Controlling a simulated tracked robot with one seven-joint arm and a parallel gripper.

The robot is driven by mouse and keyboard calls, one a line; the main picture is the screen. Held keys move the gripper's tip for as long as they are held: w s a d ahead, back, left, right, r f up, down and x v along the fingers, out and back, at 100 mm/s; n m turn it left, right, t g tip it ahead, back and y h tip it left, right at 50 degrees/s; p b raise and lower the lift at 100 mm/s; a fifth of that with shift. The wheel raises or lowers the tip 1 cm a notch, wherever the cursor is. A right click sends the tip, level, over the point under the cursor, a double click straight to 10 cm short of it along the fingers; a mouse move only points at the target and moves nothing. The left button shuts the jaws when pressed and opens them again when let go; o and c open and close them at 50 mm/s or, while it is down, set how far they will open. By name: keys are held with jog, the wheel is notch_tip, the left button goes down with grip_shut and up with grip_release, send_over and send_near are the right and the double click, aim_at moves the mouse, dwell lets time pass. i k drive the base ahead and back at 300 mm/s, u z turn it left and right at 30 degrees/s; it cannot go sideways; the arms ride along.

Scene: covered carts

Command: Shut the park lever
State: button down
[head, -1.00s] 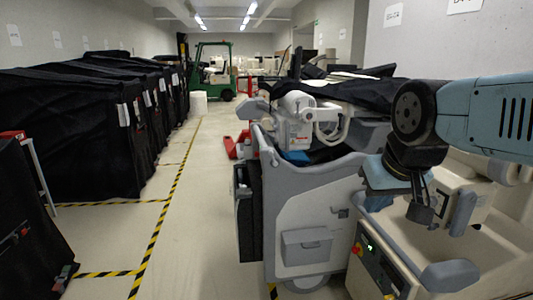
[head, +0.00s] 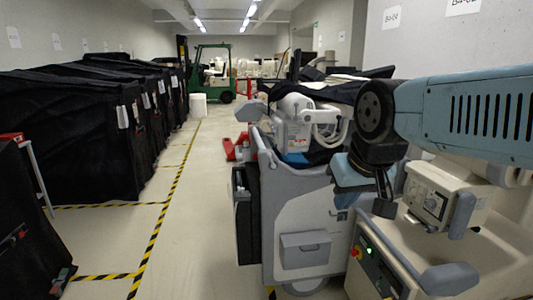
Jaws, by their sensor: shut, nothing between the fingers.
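My gripper (head: 384,207) hangs at the end of my blue arm on the right. Its dark fingers point down and are shut, with nothing seen between them. It is in front of the right side of the grey cart (head: 298,225) and above a control panel (head: 378,262) with a green light and a red-and-yellow knob. A small grey lever-like part (head: 339,213) sits on the cart's panel, left of the fingers. I cannot tell for sure that it is the park lever, or whether it is open or shut.
A beige machine (head: 432,195) with a dial and grey handles (head: 450,277) stands at the right. Black covered carts (head: 80,130) line the left. The floor aisle (head: 205,215) between is clear. A green forklift (head: 212,80) stands far back.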

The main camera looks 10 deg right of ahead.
aim_at(273, 165)
jog(key=i, duration=0.9)
jog(key=z, duration=0.05)
